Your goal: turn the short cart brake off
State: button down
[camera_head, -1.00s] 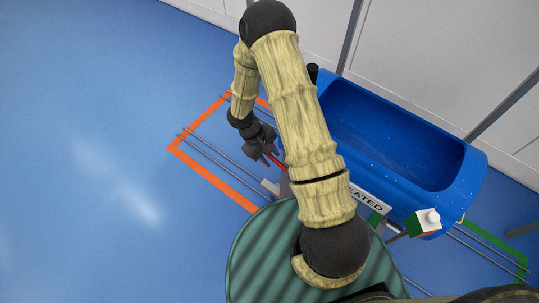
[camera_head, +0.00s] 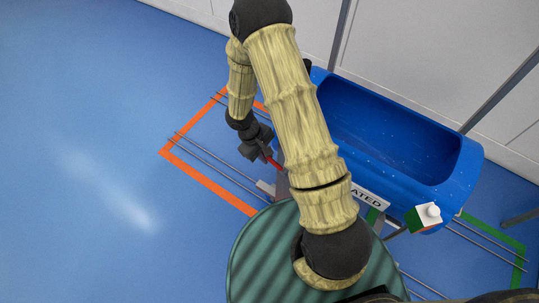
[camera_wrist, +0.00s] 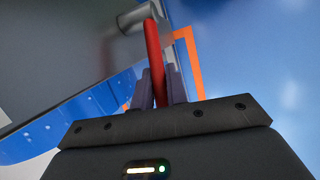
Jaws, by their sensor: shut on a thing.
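A blue tub (camera_head: 393,133) sits on its cart at the right, its label partly hidden by my arm and reading "ATED". A red lever (camera_head: 272,162) sticks out from the cart's left end. My gripper (camera_head: 262,152) is at this lever. In the wrist view the red lever (camera_wrist: 153,55) runs down between the two fingers of my gripper (camera_wrist: 158,90), which is shut on it. The lever's upper end meets a grey cylinder (camera_wrist: 137,17). The lever's lower part is hidden behind the gripper body.
An orange floor outline (camera_head: 205,178) and thin rails (camera_head: 222,166) lie under the cart's left end. A green outline (camera_head: 497,232) is at the right. A green-and-white box (camera_head: 424,217) sits at the tub's near corner. White wall panels stand behind. The blue floor at left is clear.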

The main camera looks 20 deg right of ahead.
jog(key=shift+r, duration=0.15)
jog(key=c, duration=1.4)
grip_release()
jog(key=p+v, duration=0.3)
jog(key=v, duration=1.4)
jog(key=shift+s+r, duration=0.15)
jog(key=shift+r, duration=0.05)
jog(key=shift+c, duration=0.3)
